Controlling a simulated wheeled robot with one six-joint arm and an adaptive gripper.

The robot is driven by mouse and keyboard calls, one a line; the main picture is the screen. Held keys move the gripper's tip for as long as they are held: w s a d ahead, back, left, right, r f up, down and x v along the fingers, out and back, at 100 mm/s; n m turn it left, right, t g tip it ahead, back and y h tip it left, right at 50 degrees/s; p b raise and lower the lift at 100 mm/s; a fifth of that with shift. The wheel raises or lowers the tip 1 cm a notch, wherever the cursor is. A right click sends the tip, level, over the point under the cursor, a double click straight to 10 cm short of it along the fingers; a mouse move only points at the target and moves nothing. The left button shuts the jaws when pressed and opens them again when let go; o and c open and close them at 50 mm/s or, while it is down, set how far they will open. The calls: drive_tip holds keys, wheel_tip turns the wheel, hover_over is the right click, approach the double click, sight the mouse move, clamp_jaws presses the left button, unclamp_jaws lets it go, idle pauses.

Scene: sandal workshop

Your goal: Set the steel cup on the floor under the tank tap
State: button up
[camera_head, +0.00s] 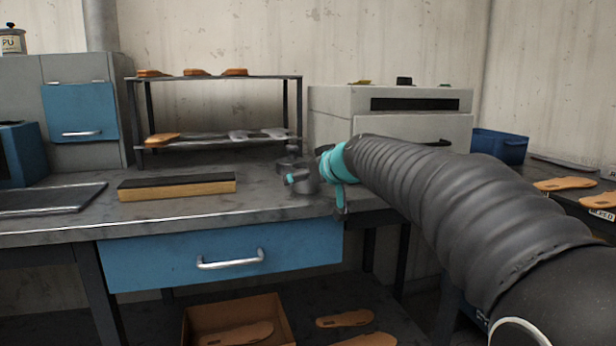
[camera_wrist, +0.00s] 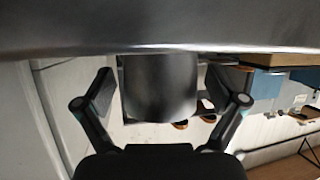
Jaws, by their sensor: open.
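In the wrist view, a dark grey, smooth, cup-like cylinder (camera_wrist: 160,90) is between the two fingers of my gripper (camera_wrist: 158,82). It looks like the steel cup. The fingers are apart, with a gap on each side of it. In the head view my gripper (camera_head: 296,174) is low over the bench top near its right end, at the end of my arm. The cup cannot be told apart from the gripper there. No tank tap can be made out in either view.
A wood-and-black block (camera_head: 178,187) and a dark tray (camera_head: 50,198) lie on the bench (camera_head: 100,222). A rack (camera_head: 215,78) with soles stands behind. A grey oven-like box (camera_head: 345,101) stands at the back right. A cardboard box (camera_head: 190,325) sits below the bench beside soles.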

drive_tip(key=shift+r, duration=0.25)
drive_tip(key=b+v, duration=0.1)
drive_tip(key=v, duration=1.1)
drive_tip(key=shift+f, duration=0.2)
